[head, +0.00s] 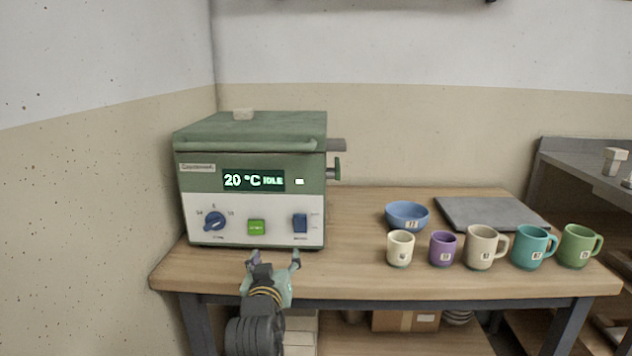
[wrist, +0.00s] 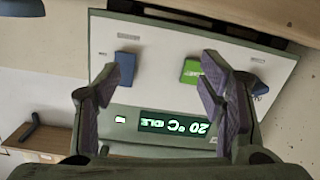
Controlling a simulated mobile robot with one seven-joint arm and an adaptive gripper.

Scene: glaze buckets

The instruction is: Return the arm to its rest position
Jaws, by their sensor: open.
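My gripper (head: 273,260) is open and empty in front of the kiln's lower front panel. In the wrist view my gripper (wrist: 165,90) shows its two fingers spread apart, with the panel between and beyond them. The kiln (head: 250,180) is a green and white box at the left of the table, with its lid down. Its display (head: 253,181) reads 20 °C IDLE. Below are a blue knob (head: 214,221), a lit green button (head: 256,227) and a blue switch (head: 300,223). The green button (wrist: 191,71) also shows between the fingers in the wrist view. I cannot tell whether the fingers touch the panel.
The wooden table (head: 350,280) carries a blue bowl (head: 407,214), a grey slab (head: 490,212) and a row of several cups, including a purple cup (head: 442,248), right of the kiln. A wall stands close on the left. A grey shelf (head: 585,165) is at far right.

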